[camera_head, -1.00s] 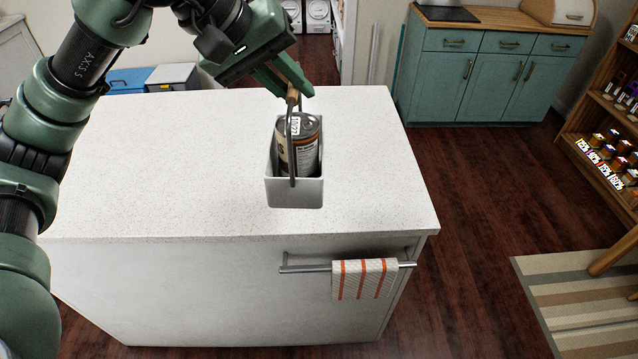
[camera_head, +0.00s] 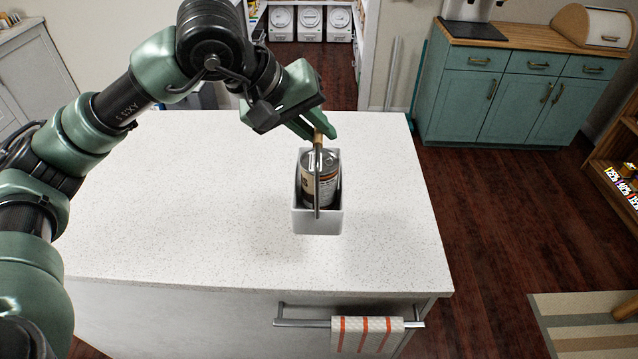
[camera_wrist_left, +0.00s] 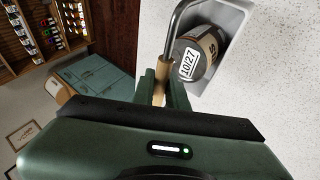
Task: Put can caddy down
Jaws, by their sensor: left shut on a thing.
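The can caddy (camera_head: 318,222) is a small white box with a metal handle, upright over the right part of the white speckled island counter (camera_head: 200,215). I cannot tell whether its base touches the counter. A can (camera_head: 320,178) with a dark, white and orange label sits inside it. My left gripper (camera_head: 318,135) is above the caddy and shut on the wooden grip of its handle. My right gripper is in neither view.
The counter is bare left of the caddy. A towel (camera_head: 366,334) hangs from the bar (camera_head: 300,322) on the island's front. A teal cabinet (camera_head: 505,100) stands at the back right, and a wooden shelf (camera_head: 615,180) with jars at the right edge. Dark wood floor lies between.

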